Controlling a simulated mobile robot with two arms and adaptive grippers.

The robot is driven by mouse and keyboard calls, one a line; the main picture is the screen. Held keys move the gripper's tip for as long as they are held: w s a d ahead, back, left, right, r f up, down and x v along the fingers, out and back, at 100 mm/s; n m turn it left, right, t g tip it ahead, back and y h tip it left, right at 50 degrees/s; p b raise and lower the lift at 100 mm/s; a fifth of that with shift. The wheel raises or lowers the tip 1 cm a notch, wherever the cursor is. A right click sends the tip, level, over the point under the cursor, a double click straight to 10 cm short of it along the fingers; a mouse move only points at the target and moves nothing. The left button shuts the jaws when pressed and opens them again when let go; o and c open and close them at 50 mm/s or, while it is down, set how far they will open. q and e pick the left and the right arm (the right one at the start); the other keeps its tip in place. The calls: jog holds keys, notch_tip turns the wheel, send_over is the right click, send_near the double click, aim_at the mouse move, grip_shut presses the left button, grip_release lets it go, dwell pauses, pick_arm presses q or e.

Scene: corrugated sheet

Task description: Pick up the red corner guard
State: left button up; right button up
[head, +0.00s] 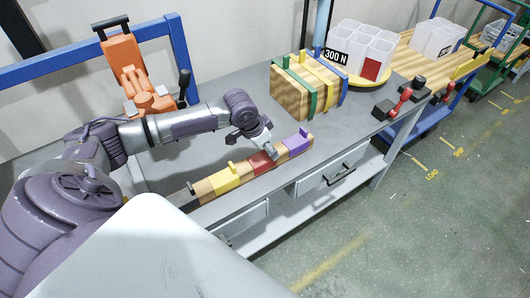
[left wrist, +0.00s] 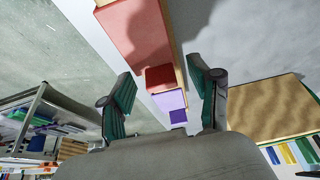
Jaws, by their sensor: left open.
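The red corner guard (head: 259,163) sits on a wooden bar between a yellow guard (head: 226,179) and a purple guard (head: 298,145). In the left wrist view the red guard (left wrist: 136,36) is large at the top, and its small raised red block (left wrist: 161,78) appears between my fingers. My left gripper (head: 268,150) is over the right part of the red guard, partly hiding it. In the wrist view the left gripper (left wrist: 160,80) is open, with a teal-padded finger on each side. I cannot tell whether the fingers touch the guard. My right gripper is not in view.
The bar lies along the front edge of the grey workbench (head: 225,110). Behind it stand a strapped wooden block (head: 292,100) and white tubes on a yellow tray (head: 358,71). An orange clamp-like device (head: 128,65) is at back left. Grey bench top is clear around the gripper's far side.

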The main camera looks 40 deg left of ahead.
pick_arm(q)
jog(key=c, duration=1.1)
jog(key=shift+r, duration=0.1)
